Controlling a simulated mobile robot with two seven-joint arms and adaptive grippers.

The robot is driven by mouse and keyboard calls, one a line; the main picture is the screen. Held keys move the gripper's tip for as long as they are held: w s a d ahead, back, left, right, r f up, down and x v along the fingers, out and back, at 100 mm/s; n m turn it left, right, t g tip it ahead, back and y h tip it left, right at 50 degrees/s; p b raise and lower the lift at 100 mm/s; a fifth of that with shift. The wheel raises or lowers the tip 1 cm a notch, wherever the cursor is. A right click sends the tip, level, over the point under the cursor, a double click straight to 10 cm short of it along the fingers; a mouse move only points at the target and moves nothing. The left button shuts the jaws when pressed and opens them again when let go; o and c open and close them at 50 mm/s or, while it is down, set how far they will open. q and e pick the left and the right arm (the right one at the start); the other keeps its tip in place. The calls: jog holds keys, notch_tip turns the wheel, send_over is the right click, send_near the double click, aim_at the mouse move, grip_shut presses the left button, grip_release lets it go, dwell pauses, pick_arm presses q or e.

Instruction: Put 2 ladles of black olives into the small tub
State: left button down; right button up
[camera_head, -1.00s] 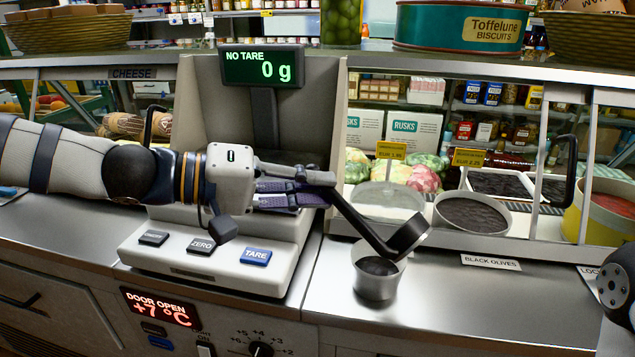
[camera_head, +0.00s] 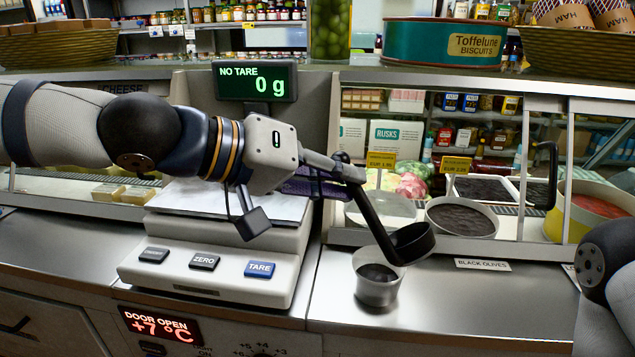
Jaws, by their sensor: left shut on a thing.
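My left gripper (camera_head: 335,172) is shut on the handle of a black ladle (camera_head: 369,214). The ladle's bowl (camera_head: 412,243) hangs just above the right rim of the small metal tub (camera_head: 377,290); I cannot tell whether they touch. The bowl's inside is dark, and I cannot tell whether it holds anything. The tub stands on the steel counter with dark stuff, seemingly olives, inside. A round bowl of black olives (camera_head: 462,218) sits in the display behind the "BLACK OLIVES" label (camera_head: 483,265). My right arm shows at the right edge; its gripper is out of view.
A scale (camera_head: 217,259) reading 0 g stands left of the tub. The display's metal frame (camera_head: 523,160) rises by the olive bowl. A yellow pot (camera_head: 557,217) with red contents, black handle above, stands at right. The counter (camera_head: 450,310) right of the tub is clear.

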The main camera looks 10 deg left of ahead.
pick_arm(q)
jog(key=s+d+r+m+t+y, duration=0.1)
jog(key=s+d+r+m+y, duration=0.2)
jog(key=d, duration=0.4)
jog(key=shift+s+d+m+t+y, duration=0.15)
jog(key=shift+s+m+t+y, duration=0.3)
jog(key=shift+y, duration=0.45)
pick_arm(e)
jog(key=shift+d+f, duration=0.1)
jog(key=shift+d, duration=0.1)
